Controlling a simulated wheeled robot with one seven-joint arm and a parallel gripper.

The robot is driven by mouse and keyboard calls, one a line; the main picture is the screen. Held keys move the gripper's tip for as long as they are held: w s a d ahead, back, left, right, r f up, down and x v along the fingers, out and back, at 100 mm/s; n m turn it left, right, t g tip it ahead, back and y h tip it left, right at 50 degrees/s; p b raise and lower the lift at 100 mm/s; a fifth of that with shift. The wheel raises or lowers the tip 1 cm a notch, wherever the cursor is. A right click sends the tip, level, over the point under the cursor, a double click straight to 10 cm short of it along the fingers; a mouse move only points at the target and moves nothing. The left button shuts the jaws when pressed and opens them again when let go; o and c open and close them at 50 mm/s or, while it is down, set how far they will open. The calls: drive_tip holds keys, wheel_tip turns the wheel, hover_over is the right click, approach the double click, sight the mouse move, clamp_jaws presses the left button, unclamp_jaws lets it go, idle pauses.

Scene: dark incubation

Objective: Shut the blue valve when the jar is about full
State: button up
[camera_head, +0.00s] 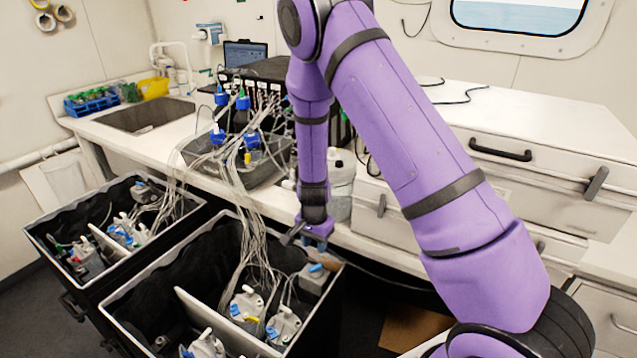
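My gripper (296,236) hangs from my purple arm over the back right edge of the right black bin. Its fingers are small and dark, so their opening cannot be made out. A blue handle (316,267) sits on a grey-white fitting in that bin, just below my gripper and seemingly apart from it. Other blue handles show on the white jugs in the bins; I cannot tell which is the task's valve. A whitish jar (341,182) stands on the counter just behind my gripper, partly hidden by my arm. Its fill level cannot be read.
Two open black bins, left (62,284) and right (118,318), hold several jugs. Loose clear tubes run from them to blue-capped bottles in a grey tub (200,157). Drawers (540,170) stand to the right. A sink (145,115) lies at the left.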

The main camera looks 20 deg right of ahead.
drive_tip(key=s+r+n, duration=0.2)
drive_tip(key=r, duration=0.9)
drive_tip(key=s+r+n+t+y, duration=0.1)
drive_tip(key=s+r+n, duration=0.1)
drive_tip(key=r, duration=0.9)
drive_tip(key=shift+a+r+t+y, duration=0.2)
drive_tip(key=shift+a+t+y, duration=0.05)
drive_tip(key=shift+t+y, duration=0.05)
drive_tip(key=shift+o, duration=0.2)
drive_tip(key=shift+f, duration=0.1)
